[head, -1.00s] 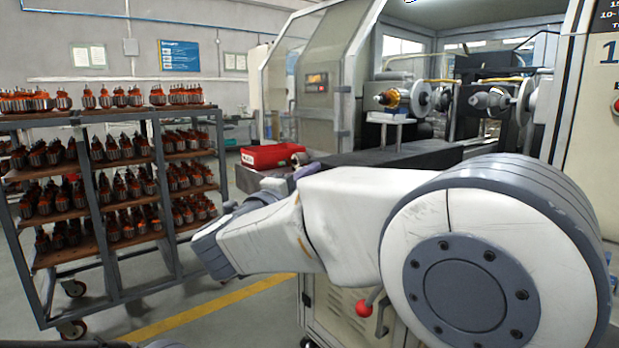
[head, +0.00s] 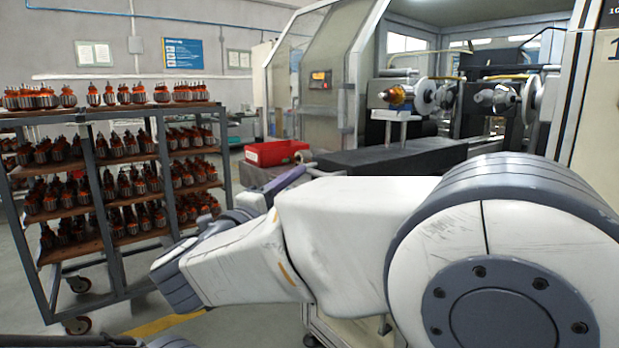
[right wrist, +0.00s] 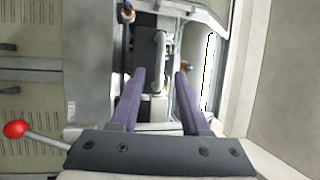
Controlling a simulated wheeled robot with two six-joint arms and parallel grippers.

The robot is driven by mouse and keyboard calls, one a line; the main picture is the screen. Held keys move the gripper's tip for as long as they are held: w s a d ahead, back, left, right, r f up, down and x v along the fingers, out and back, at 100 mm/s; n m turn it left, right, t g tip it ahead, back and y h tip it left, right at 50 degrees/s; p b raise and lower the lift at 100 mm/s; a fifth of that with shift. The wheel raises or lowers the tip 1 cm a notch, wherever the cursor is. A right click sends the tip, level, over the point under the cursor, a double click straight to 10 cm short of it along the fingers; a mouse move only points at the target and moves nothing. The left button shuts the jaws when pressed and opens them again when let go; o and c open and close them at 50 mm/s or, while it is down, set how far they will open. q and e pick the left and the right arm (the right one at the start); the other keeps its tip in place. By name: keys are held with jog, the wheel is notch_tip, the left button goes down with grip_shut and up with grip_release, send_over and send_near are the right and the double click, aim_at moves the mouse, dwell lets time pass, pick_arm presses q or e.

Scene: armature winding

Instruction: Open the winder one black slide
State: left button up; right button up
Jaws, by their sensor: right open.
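The winder (head: 320,90) is a grey-framed machine with an open bay at the upper right in the head view. A long black block (head: 400,157), which looks like the black slide, lies along the front of the bay. My right gripper (head: 285,185) is left of this block, partly hidden behind my own arm. In the right wrist view, my right gripper (right wrist: 160,76) is open and empty, with two purple fingers apart. Beyond them is a dark part (right wrist: 150,48) beside a metal bar; I cannot tell whether it is the slide. My left gripper does not show.
A red bin (head: 275,153) sits left of the black block. A cart (head: 120,150) of armatures stands at the left, with floor between it and the winder. A red-knobbed lever (right wrist: 15,130) sticks out at the left in the right wrist view.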

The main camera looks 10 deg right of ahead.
jog(key=v, duration=0.4)
jog(key=shift+s+a, duration=0.1)
